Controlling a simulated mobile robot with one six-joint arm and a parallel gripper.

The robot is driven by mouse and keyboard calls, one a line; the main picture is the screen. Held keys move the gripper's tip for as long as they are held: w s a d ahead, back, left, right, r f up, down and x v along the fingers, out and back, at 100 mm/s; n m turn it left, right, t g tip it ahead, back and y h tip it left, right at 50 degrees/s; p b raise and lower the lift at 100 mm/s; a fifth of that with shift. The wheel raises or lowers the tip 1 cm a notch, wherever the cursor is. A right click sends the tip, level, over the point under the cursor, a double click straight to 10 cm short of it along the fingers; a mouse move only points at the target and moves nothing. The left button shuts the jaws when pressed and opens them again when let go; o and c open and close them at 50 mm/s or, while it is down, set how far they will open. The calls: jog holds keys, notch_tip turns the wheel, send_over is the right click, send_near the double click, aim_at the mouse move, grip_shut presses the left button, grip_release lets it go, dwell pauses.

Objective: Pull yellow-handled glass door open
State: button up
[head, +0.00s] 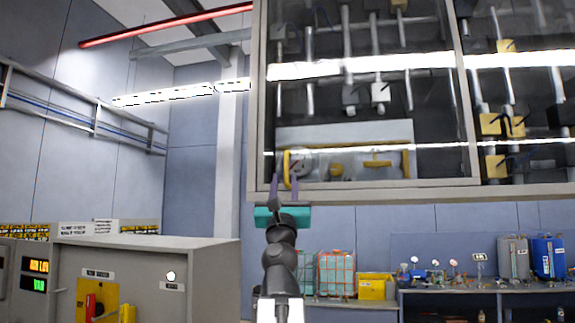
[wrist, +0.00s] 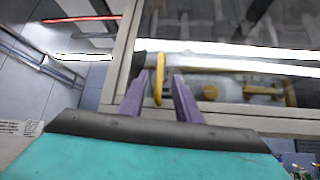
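The yellow handle (head: 286,168) is an upright bar at the lower left of the grey-framed glass door (head: 370,187). The door looks shut, and light strips reflect in its glass. My gripper (head: 284,180) is raised in front of the door's lower left corner, with its purple fingers apart. In the wrist view the yellow handle (wrist: 159,80) shows in the gap between the open fingertips (wrist: 160,80), touching neither finger visibly. I cannot tell how deep it sits between them. The door frame (wrist: 117,65) runs up left of the fingers.
Pipes and valves show behind the glass. A second glazed panel (head: 525,90) adjoins at right. Below are a bench (head: 450,288) with bottles, a blue tank (head: 549,257) and a yellow bin (head: 375,286). A grey cabinet (head: 205,285) stands lower left.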

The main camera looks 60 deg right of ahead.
aim_at(286, 167)
jog(key=shift+p+x, duration=0.4)
jog(key=shift+x, duration=4.05)
jog(key=shift+s, duration=0.1)
grip_shut()
jog(key=shift+d, duration=0.1)
